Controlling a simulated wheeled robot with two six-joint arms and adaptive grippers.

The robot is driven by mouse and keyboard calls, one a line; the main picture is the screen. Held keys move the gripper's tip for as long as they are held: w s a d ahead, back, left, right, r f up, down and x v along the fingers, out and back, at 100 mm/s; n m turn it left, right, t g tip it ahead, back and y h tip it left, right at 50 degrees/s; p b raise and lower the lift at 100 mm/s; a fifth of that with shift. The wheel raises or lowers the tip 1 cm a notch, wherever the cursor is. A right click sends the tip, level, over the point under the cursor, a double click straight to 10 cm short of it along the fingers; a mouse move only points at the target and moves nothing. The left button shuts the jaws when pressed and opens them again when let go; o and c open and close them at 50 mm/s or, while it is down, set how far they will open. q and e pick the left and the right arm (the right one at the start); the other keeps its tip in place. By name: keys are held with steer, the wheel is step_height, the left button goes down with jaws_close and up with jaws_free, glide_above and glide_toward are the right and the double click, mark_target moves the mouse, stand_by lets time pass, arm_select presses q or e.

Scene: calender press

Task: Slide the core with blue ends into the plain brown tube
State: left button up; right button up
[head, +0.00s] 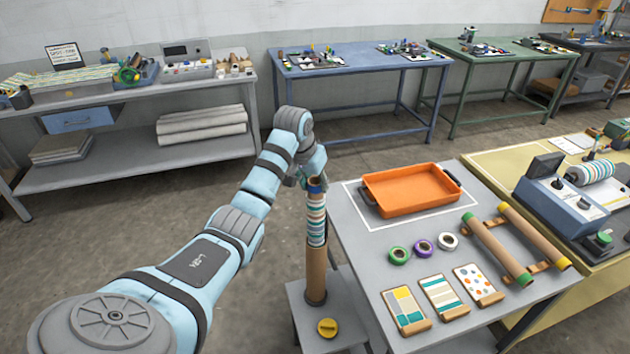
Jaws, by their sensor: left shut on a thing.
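The core with blue ends (317,222) is upright and wrapped in a striped sheet of teal, white and orange. My left gripper (313,180) is shut on its upper end and partly hides it. The plain brown tube (316,272) stands upright on a small grey stand, directly below the core and in line with it. The core's lower end meets the tube's mouth and is out of sight, so I cannot tell how deep it sits. My right gripper is not in view.
A yellow cap (327,326) lies on the stand (300,308). The grey table to the right holds an orange tray (410,190), tape rolls (422,247), pattern cards (440,297) and two brown tubes with green and yellow ends (497,250). A press machine (570,205) stands further right.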

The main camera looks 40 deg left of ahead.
mark_target(315, 191)
arm_select(q)
steer(key=shift+f, duration=1.75)
steer(key=o, duration=1.3)
steer(key=shift+c, duration=0.2)
steer(key=shift+r, duration=0.1)
steer(key=shift+r, duration=2.4)
